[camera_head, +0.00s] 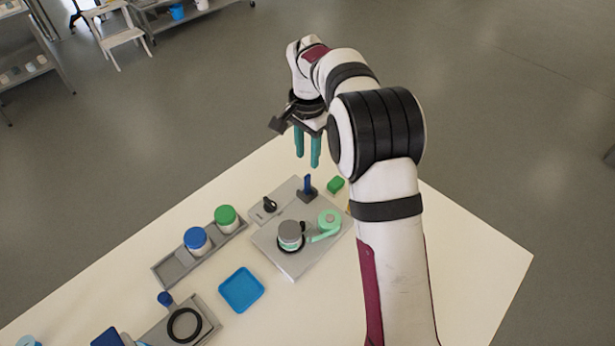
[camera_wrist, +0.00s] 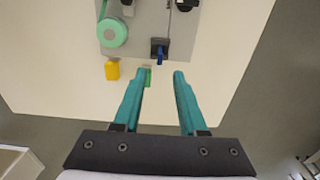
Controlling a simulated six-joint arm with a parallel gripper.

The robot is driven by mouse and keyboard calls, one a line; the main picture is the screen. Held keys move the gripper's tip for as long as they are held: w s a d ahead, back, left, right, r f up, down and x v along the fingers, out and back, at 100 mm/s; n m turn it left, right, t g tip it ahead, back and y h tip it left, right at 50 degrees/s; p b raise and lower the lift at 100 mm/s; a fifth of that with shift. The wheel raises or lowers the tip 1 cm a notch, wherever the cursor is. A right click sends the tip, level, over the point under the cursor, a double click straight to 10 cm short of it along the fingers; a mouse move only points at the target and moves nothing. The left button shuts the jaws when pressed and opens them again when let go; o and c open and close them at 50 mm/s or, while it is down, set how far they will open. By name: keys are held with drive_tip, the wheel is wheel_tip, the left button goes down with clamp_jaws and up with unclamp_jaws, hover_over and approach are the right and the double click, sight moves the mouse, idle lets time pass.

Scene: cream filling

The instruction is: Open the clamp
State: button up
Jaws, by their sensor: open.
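A clamp with a blue lever (camera_head: 307,184) on a dark base stands near the far corner of the grey plate (camera_head: 284,261). The lever points up. In the wrist view, the clamp's blue lever (camera_wrist: 159,59) shows just beyond my fingertips, a little left of the middle. My gripper (camera_head: 307,160) has teal fingers pointing down and hangs above the far side of the table, apart from the clamp. The fingers are spread with nothing between them in the wrist view (camera_wrist: 162,73). On the plate, a grey-lidded jar (camera_head: 290,234) stands beside a mint-green round part (camera_head: 328,222).
A green block (camera_head: 335,185) and a yellow block (camera_wrist: 112,70) lie beside the plate. A grey tray (camera_head: 173,270) holds blue-lidded (camera_head: 196,240) and green-lidded (camera_head: 227,218) jars. A blue dish (camera_head: 241,289) lies nearer. The table's right side is clear.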

sight(307, 175)
wheel_tip(307, 175, down, 9)
drive_tip(key=shift+f, duration=0.1)
clamp_jaws()
idle(0.3)
